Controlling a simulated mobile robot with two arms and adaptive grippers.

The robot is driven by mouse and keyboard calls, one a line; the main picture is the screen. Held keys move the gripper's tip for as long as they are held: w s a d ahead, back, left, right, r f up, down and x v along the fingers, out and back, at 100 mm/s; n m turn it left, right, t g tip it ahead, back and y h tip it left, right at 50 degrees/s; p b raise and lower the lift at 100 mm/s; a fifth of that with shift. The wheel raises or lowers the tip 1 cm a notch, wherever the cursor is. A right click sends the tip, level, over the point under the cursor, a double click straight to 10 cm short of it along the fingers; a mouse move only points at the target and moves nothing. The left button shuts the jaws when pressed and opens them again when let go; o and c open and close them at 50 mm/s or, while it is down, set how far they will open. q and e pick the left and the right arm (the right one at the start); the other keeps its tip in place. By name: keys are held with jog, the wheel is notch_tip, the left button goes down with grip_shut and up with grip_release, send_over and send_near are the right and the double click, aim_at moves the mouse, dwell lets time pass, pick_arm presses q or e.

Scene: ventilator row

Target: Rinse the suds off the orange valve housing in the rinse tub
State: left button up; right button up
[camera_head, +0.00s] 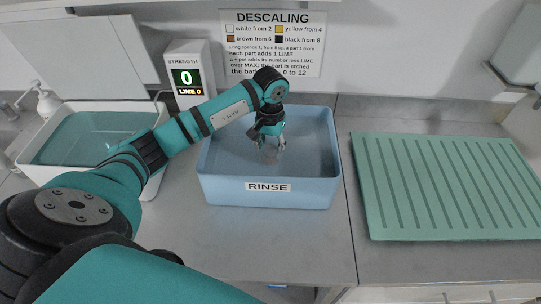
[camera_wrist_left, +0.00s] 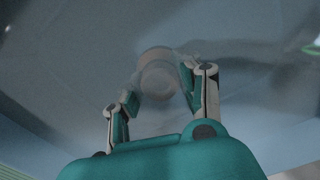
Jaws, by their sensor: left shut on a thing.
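The blue rinse tub (camera_head: 222,191), labelled RINSE, stands on the counter in the head view and holds water. My left gripper (camera_head: 270,147) reaches down into it from the left. It is shut on the valve housing (camera_head: 269,156), a small, pale, rounded piece low in the tub. In the left wrist view the housing (camera_wrist_left: 157,77) is a blurred, pale pinkish round shape between the two fingers; its orange colour is barely visible. I cannot tell whether suds are on it. My right gripper is not in view.
A white tub (camera_head: 44,178) of teal liquid stands at left, beside a soap pump (camera_head: 47,100). A display (camera_head: 187,77) reads STRENGTH 0, LIME 0. A descaling sign (camera_head: 273,45) hangs behind. A ribbed green mat (camera_head: 440,185) lies empty at right.

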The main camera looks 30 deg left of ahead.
aim_at(270, 148)
pick_arm(q)
jog(key=shift+r+p, duration=2.3)
jog(key=shift+r, duration=2.6)
notch_tip(270, 148, up, 4)
jog(key=shift+p, duration=0.95)
jog(key=shift+r, duration=0.1)
notch_tip(270, 148, up, 4)
jog(key=shift+f+p, duration=0.1)
jog(key=shift+p, duration=0.7)
